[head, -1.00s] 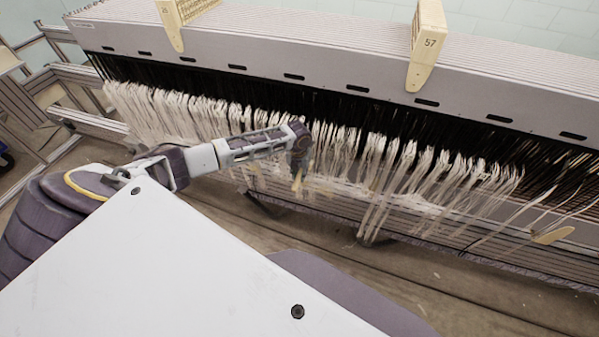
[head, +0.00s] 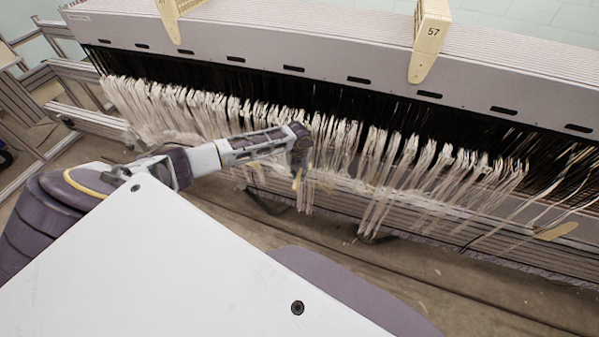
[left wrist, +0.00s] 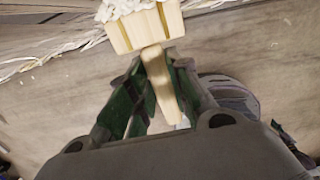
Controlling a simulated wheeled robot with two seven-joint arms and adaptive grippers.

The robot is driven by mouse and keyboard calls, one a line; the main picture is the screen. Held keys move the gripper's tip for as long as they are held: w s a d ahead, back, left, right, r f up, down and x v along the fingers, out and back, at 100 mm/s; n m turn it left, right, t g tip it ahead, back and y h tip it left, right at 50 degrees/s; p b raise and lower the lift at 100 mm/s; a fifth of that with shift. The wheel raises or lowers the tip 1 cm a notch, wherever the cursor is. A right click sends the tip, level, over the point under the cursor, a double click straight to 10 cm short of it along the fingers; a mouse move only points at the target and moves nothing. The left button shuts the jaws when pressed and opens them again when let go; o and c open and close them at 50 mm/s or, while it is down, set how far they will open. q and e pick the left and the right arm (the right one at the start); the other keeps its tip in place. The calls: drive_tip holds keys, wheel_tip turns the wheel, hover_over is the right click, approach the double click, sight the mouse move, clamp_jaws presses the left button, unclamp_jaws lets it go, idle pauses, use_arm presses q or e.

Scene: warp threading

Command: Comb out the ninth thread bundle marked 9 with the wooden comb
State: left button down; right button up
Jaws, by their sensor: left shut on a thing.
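My left gripper (left wrist: 160,95) is shut on the wooden comb (left wrist: 145,28) in the left wrist view. The comb's handle lies between the fingers and its wide head points up to the picture's top. White threads lie against the far edge of the comb head. In the head view my left gripper (head: 300,165) is blurred in front of the white thread bundles (head: 210,108) hanging in a long row from the loom. I cannot read any number 9 on the bundles. My right gripper is not in view.
The grey loom beam (head: 300,45) runs across the top with dark slots. Two cream markers stand on it, one reading 57 (head: 428,42). A cream piece (head: 556,231) lies low at the right. A metal frame (head: 50,85) stands at the left. The wooden floor (head: 420,285) in front is clear.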

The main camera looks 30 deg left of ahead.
use_arm(q)
drive_tip(key=shift+f+b, duration=0.45)
drive_tip(key=shift+f, duration=0.6)
drive_tip(key=shift+f, duration=0.1)
drive_tip(key=shift+w+a+f+b, duration=0.1)
drive_tip(key=shift+w+f+b, duration=0.1)
drive_tip(key=shift+f+b, duration=1.25)
drive_tip(key=shift+f+p, duration=0.2)
drive_tip(key=shift+p, duration=0.1)
drive_tip(key=shift+f, duration=0.1)
drive_tip(key=shift+f+b, duration=1.2)
drive_tip(key=shift+f, duration=0.55)
drive_tip(key=shift+s, duration=0.1)
